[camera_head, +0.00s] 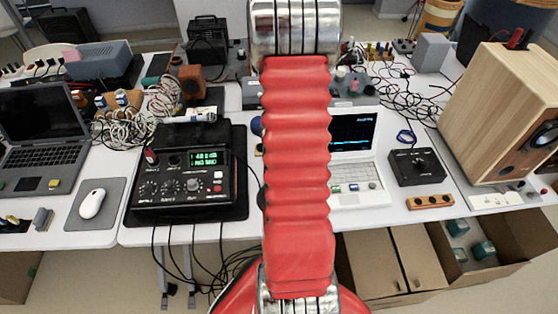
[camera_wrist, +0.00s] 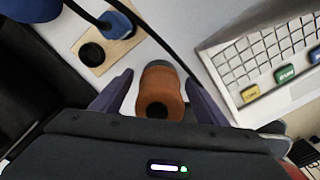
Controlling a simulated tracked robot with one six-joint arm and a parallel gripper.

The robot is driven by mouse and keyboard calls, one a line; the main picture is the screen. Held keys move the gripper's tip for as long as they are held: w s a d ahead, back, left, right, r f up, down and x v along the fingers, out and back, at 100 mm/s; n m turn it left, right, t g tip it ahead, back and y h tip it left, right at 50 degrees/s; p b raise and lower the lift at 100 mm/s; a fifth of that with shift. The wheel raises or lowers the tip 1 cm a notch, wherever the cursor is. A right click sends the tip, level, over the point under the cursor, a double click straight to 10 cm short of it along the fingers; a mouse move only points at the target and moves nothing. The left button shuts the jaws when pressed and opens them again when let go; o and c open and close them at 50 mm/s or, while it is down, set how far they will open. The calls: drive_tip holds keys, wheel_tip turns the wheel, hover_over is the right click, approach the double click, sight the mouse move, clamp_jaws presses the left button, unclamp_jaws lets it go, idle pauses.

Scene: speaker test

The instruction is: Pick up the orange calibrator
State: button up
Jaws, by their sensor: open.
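The orange calibrator (camera_wrist: 163,82) is a short orange cylinder with a greyish band at its far end and a dark round hole at its near end. It is in the middle of the wrist view, on the white table. My gripper (camera_wrist: 159,75) is open, with one dark purple finger on each side of the calibrator. Small gaps show between it and the fingers, and I cannot tell whether either touches it. In the head view my red arm covers the middle of the table, and neither the calibrator nor my gripper can be made out there.
A white laptop (camera_head: 358,180) lies right of the arm; its keyboard (camera_wrist: 262,68) is close to the right finger. In the wrist view, a wooden block (camera_wrist: 93,68) and dark cables lie beyond the calibrator. A wooden speaker (camera_head: 492,108) stands at right.

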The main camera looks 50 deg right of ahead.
drive_tip(key=c, duration=1.3)
